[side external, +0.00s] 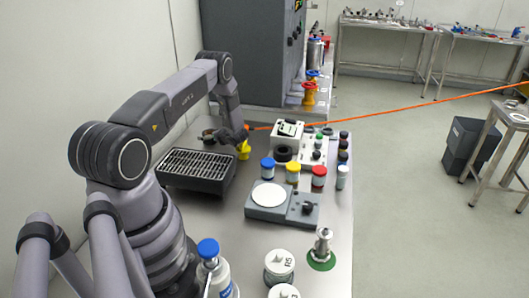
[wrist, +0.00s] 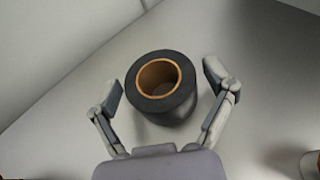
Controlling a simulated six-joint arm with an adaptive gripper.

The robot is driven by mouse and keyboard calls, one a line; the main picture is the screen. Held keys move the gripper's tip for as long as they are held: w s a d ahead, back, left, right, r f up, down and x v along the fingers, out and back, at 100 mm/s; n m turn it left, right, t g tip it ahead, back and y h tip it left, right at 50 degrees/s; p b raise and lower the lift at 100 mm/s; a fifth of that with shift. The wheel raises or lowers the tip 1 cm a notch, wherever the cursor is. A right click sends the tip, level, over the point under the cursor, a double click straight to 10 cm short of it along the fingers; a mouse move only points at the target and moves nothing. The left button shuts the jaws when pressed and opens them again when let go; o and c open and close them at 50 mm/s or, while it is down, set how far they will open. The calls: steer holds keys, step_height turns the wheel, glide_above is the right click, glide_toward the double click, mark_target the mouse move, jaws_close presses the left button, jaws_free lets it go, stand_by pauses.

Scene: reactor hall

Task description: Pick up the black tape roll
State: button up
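The black tape roll (wrist: 165,106) stands on the grey table with its brown core facing up in the wrist view. My gripper (wrist: 164,86) is open, with one finger on each side of the roll. A gap shows between each finger and the roll, so nothing is held. In the side external view a small dark roll with a brownish centre (side external: 208,135) shows at the far left of the table, next to my gripper (side external: 226,136). The fingers are small and partly hidden there.
A black slotted tray (side external: 196,170) lies in front of my gripper. A yellow object (side external: 244,150) is close on the right. Another black ring (side external: 283,154), several capped jars and a scale (side external: 282,205) stand further right. An orange line (side external: 390,109) stretches across the hall.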

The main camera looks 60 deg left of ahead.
steer(key=c, duration=0.9)
steer(key=shift+r, duration=0.1)
